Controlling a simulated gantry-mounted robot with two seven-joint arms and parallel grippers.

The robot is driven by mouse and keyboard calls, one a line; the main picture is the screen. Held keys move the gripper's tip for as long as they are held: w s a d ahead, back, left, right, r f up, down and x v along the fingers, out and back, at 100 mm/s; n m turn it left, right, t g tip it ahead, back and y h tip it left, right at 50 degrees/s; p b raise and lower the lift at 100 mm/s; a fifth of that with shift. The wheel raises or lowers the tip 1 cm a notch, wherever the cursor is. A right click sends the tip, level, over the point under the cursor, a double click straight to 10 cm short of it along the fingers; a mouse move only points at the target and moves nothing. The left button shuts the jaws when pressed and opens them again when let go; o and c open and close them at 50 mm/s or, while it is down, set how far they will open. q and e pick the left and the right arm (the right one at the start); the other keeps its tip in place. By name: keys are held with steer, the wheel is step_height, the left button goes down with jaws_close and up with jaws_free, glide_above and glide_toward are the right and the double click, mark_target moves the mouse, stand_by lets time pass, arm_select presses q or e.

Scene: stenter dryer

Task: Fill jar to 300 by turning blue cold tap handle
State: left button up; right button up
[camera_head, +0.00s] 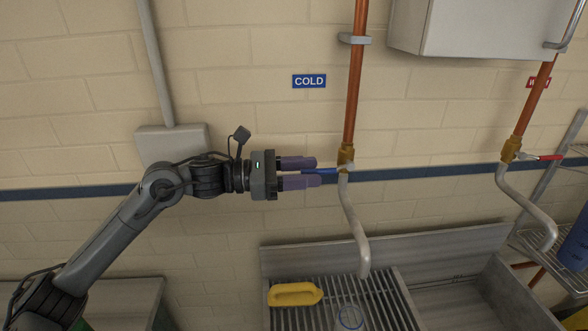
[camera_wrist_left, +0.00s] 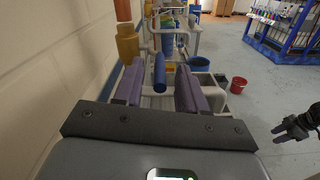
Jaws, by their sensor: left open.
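My left gripper (camera_head: 317,171) is open at the cold tap, its two purple fingers above and below the blue tap handle (camera_head: 322,171). In the left wrist view the blue handle (camera_wrist_left: 159,73) stands between the fingers, with a gap visible on each side. The handle points left from the brass valve. The grey cold spout (camera_head: 355,230) bends down over the sink grate. A clear round vessel, seemingly the jar (camera_head: 349,317), stands on the grate below it; its marks and water level cannot be read. My right gripper (camera_wrist_left: 283,132) shows small and dark in the left wrist view.
The hot tap's red handle (camera_head: 548,157) is at the right. A yellow item (camera_head: 295,294) lies on the slatted grate (camera_head: 385,305). The wall is close behind the tap. A wire rack stands at the far right.

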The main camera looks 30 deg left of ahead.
mark_target(334, 171)
arm_select(q)
steer(key=shift+p+x, duration=0.35)
steer(key=shift+x, duration=1.5)
steer(key=shift+c, duration=0.5)
jaws_close()
